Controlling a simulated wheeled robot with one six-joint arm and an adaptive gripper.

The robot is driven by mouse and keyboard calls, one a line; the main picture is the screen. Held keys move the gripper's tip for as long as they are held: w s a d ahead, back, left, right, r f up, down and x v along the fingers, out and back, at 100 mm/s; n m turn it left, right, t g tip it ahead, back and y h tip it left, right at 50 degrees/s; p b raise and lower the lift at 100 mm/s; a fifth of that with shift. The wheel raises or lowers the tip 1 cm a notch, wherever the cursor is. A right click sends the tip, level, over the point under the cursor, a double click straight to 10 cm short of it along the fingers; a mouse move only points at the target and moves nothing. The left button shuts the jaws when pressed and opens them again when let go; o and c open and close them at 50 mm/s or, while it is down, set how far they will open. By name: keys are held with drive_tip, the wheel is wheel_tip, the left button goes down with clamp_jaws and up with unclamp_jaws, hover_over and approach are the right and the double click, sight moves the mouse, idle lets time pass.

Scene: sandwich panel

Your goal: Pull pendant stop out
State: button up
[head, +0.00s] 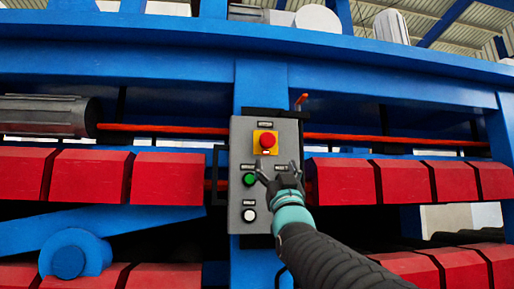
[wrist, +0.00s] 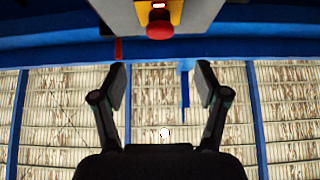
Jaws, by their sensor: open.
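The pendant (head: 240,150) is a grey upright box on a blue post. Its red stop button (head: 267,140) sits on a yellow plate (head: 257,150) near the top. The stop also shows at the top of the wrist view (wrist: 160,26), ahead of the fingertips. My gripper (head: 278,168) is in front of the pendant, below the stop in the head view. Its two fingers (wrist: 162,78) are apart with nothing between them. The gripper hides the pendant's middle right part. Whether the stop is pressed in or out, I cannot tell.
A green button (head: 249,179) and a white button (head: 249,215) are on the pendant's left side. Red blocks (head: 90,176) and orange rods (head: 165,129) run on both sides within the blue frame (head: 150,65). A grey motor (head: 45,116) is at the left.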

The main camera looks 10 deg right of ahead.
sight(268, 140)
drive_tip(key=p+x, duration=0.5)
drive_tip(key=x, duration=0.8)
drive_tip(key=shift+w+r, duration=0.2)
drive_tip(key=shift+r, duration=0.15)
